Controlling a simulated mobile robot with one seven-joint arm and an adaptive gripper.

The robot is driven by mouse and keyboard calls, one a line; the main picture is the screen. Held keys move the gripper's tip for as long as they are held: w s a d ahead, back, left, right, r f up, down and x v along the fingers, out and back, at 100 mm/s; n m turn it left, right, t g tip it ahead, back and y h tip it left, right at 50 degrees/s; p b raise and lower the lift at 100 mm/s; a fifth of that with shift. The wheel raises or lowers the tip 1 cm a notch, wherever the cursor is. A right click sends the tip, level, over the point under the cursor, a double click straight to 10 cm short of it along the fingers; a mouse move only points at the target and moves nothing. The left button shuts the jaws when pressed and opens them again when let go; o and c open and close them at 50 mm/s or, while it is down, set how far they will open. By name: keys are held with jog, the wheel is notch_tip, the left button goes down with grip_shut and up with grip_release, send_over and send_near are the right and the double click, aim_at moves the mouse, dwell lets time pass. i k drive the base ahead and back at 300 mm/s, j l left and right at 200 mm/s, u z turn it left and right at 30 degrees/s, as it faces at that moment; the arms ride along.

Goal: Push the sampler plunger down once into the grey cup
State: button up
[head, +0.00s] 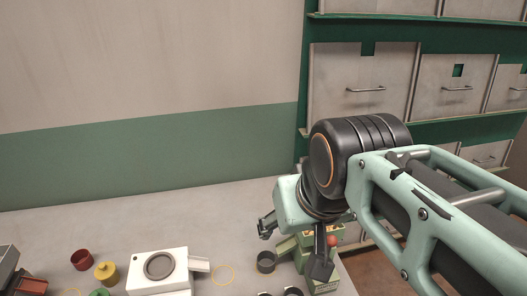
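A green box-shaped unit (327,286) stands at the right end of the counter, partly hidden behind my gripper. A red ball knob (332,241) shows at its top, and I take it for the sampler plunger. A sloping green spout on its left side leads towards a dark grey cup (267,262), which stands upright on the counter. My gripper (293,248) is above and in front of the unit, pointing down, with its dark fingers spread wide apart. I see nothing between them. The right finger overlaps the unit in the view; whether it touches cannot be told.
A white device with a round dial or pan (158,268) stands left of the cup. A red cup (81,260) and a yellow knobbed piece (106,273) are farther left. Drawers (362,85) fill the back right. The rear counter is clear.

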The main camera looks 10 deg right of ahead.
aim_at(332, 240)
jog(key=l+z, duration=0.2)
jog(key=z, duration=0.3)
jog(key=j+z, duration=0.2)
